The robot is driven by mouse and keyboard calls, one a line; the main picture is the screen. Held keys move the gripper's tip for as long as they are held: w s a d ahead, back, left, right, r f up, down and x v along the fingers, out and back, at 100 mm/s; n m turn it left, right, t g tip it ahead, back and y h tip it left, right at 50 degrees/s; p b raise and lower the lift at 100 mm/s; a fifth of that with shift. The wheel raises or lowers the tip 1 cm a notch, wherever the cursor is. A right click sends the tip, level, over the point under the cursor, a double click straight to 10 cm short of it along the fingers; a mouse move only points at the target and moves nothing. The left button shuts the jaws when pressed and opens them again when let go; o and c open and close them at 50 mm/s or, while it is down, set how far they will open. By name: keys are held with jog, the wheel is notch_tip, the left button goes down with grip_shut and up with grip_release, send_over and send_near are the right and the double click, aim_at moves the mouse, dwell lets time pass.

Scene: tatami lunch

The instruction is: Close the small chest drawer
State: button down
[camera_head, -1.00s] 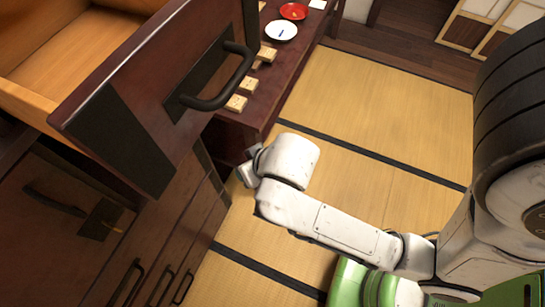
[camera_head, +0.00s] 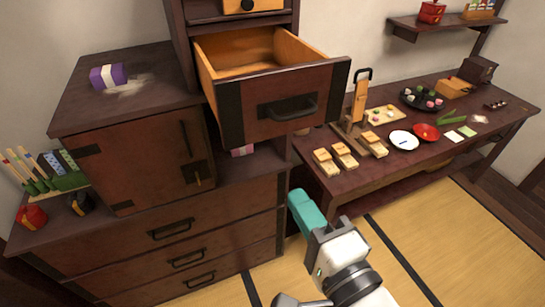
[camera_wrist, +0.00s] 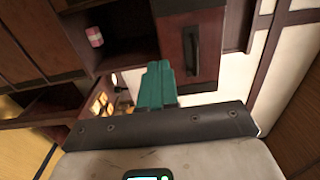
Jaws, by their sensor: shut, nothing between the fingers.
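The small chest drawer (camera_head: 284,107) is pulled well out of the dark wooden chest in the head view. Its orange wooden inside shows empty where visible, and its front carries a black bar handle (camera_head: 293,108). My gripper (camera_head: 298,201), with teal fingers, is below and in front of the drawer, apart from it. In the wrist view the shut fingers (camera_wrist: 158,70) point toward the chest, and a dark drawer front with a black handle (camera_wrist: 191,50) shows just beyond them. The fingers hold nothing.
A low table (camera_head: 415,157) to the right holds a white plate (camera_head: 404,140), a red plate (camera_head: 426,132) and wooden blocks. A closed cabinet (camera_head: 140,150) and long drawers (camera_head: 165,250) lie left and below. Tatami floor (camera_head: 460,230) is clear at the right.

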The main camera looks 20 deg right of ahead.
jog(key=w+b, duration=0.1)
jog(key=w, duration=0.1)
jog(key=p, duration=0.2)
send_near(260, 140)
jog(key=w, duration=0.5)
jog(key=shift+w, duration=0.95)
jog(key=shift+f, duration=0.1)
jog(key=w+b, duration=0.7)
jog(key=w, duration=1.1)
jog(key=shift+w, duration=0.25)
